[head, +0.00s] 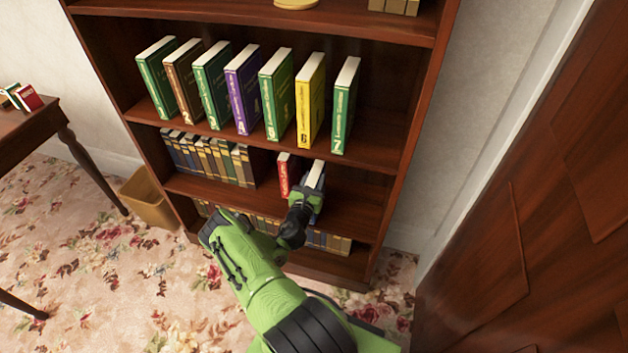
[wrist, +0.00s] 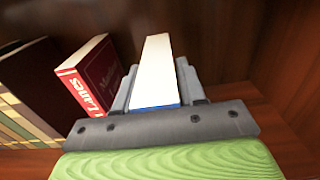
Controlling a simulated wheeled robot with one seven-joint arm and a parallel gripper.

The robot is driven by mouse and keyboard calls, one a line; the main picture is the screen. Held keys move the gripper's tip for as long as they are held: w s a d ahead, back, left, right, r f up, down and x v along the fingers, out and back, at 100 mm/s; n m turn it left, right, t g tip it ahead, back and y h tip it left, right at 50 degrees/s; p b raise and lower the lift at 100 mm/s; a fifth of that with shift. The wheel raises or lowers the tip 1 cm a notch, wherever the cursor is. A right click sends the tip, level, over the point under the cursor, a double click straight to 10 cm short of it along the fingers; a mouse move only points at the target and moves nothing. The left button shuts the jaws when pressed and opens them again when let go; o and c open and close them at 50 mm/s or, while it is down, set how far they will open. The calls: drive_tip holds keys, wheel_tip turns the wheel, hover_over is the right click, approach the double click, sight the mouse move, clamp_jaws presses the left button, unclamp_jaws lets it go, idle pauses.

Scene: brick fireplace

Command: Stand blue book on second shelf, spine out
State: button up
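The blue book (head: 319,203) stands upright on, or just above, the shelf below the large numbered books; its base is hidden by my arm. Its white page edge shows in the wrist view (wrist: 156,75), with a thin blue edge nearest me. My gripper (head: 307,197) reaches into this shelf, with one finger on each side of the book. In the wrist view my gripper (wrist: 157,88) looks closed on it. The shelf board (head: 362,215) shows to the right of the book. A red book (head: 284,174) stands just left of it, with a gap between.
The bookcase (head: 411,120) has large numbered books, such as a yellow one (head: 308,100), on the shelf above. Several older books (head: 207,158) fill the left of this shelf. Free room lies right of the blue book. A wooden door (head: 530,200) is at the right.

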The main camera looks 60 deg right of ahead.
drive_tip(key=o, duration=0.4)
drive_tip(key=s+a+p, duration=0.2)
drive_tip(key=a+p, duration=0.2)
drive_tip(key=a, duration=0.8)
drive_tip(key=w+a+r+m+g+y, duration=0.25)
drive_tip(key=a+r+m+y, duration=0.35)
drive_tip(key=r+m, duration=0.4)
drive_tip(key=w+a+r+m+g+y, duration=0.2)
drive_tip(key=w+a+r+m+y, duration=0.2)
drive_tip(key=a+r+m, duration=0.55)
drive_tip(key=s+a+r+t+y, duration=0.3)
drive_tip(key=s+a+r+y, duration=0.1)
drive_tip(key=a+r, duration=0.4)
drive_tip(key=s+a+r+t+y, duration=0.3)
drive_tip(key=s+a+r, duration=0.3)
drive_tip(key=a, duration=0.6)
wheel_tip(320, 180, up, 2)
drive_tip(key=shift+s+a+r+t+y, duration=0.2)
drive_tip(key=shift+s+t+y, duration=0.2)
drive_tip(key=shift+t, duration=0.25)
